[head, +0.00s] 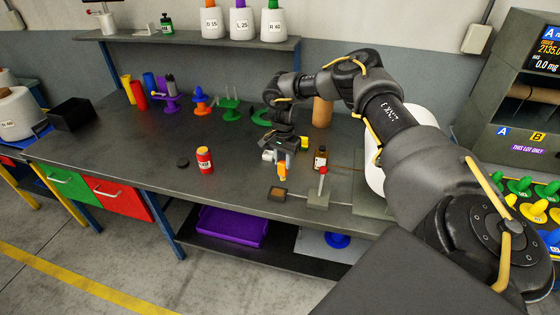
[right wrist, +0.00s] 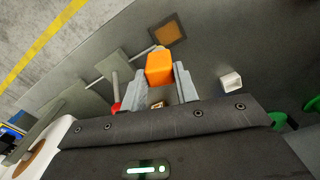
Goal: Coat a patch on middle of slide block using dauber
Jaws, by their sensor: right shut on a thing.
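My right gripper (head: 281,160) is shut on the orange dauber (head: 282,172), above the middle of the bench near its front. In the right wrist view the dauber (right wrist: 160,68) sits between the two grey fingers (right wrist: 160,82); its tip is not clear. A small dark square tray with a brown pad (head: 277,194) lies just below the gripper in the head view, and the pad also shows in the right wrist view (right wrist: 168,36). A grey block (head: 318,201) with an upright red-topped post stands to its right; it is probably the slide block. My left gripper is out of view.
A red can (head: 205,160) and a black disc (head: 183,162) are to the left. Colored spool stands (head: 201,101) line the back. A small white piece (right wrist: 230,81) is beside the gripper. The bench's left half is mostly clear.

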